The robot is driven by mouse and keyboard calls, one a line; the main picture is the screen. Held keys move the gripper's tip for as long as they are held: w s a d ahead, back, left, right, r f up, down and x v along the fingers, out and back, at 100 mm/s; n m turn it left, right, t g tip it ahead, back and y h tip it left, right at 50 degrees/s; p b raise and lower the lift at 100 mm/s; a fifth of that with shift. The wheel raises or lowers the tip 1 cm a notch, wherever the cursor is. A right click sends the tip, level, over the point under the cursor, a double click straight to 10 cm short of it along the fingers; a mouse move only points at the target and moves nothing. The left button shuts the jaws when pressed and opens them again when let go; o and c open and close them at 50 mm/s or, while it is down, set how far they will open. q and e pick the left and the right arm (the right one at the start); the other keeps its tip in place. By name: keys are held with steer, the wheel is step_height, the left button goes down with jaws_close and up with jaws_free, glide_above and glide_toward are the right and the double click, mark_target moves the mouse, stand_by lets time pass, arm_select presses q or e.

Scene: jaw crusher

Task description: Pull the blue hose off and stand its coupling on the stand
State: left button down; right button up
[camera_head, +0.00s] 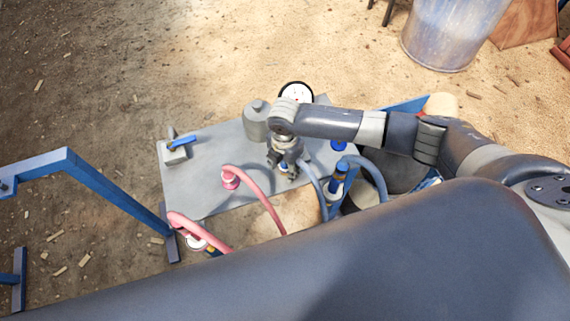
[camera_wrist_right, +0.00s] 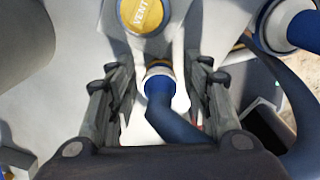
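My right gripper (camera_head: 286,168) is over the grey panel in the head view, pointing down. In the right wrist view its two fingers (camera_wrist_right: 160,92) are apart, one on each side of the blue hose's coupling (camera_wrist_right: 159,78), which has a white collar. Gaps show between the coupling and both fingers. The blue hose (camera_wrist_right: 178,125) bends from the coupling toward the palm and passes under it; it also shows right of the gripper in the head view (camera_head: 316,186). I cannot tell which part is the stand. My left gripper is out of view.
A yellow VENT cap (camera_wrist_right: 146,12) is just beyond the fingers. Another blue coupling (camera_head: 337,182) stands right of the gripper. A pink hose (camera_head: 257,190), grey cylinder (camera_head: 255,124), gauge (camera_head: 297,92) and blue-handled valve (camera_head: 180,147) are nearby. A blue frame (camera_head: 110,188) stands left.

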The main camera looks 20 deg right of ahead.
steer(key=shift+r, duration=0.15)
step_height(320, 180, up, 12)
steer(key=shift+f, duration=0.1)
stand_by(0.3)
stand_by(0.4)
